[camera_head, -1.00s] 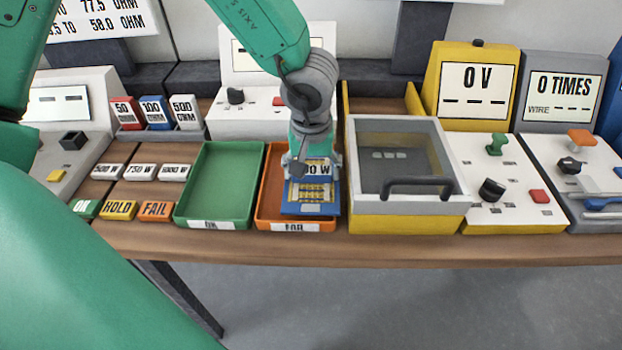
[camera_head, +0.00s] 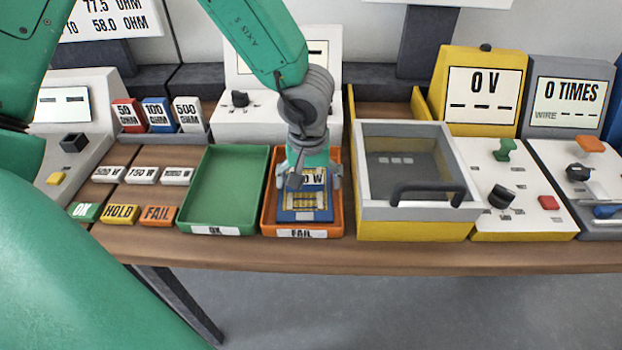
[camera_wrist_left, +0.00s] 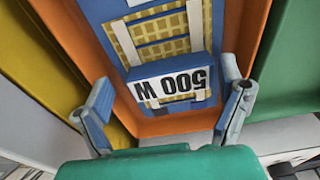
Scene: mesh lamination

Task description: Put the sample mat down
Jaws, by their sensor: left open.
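The sample mat (camera_head: 304,205) is a blue sheet with a yellow grid. It lies in the orange FAIL tray (camera_head: 302,234) in the head view. A block marked 500 W sits on the mat; its label shows upside down in the left wrist view (camera_wrist_left: 171,88). My left gripper (camera_head: 308,182) is above the tray. Its two fingers stand apart on either side of the 500 W block, open, with gaps to it in the left wrist view (camera_wrist_left: 165,115). Part of the mat is hidden behind the gripper. My right gripper is not in view.
The empty green OK tray (camera_head: 225,180) stands directly left of the orange tray. A yellow and grey box with a clear lid and dark handle (camera_head: 428,192) stands close on the right. Small OK, HOLD and FAIL blocks (camera_head: 120,214) lie at the left.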

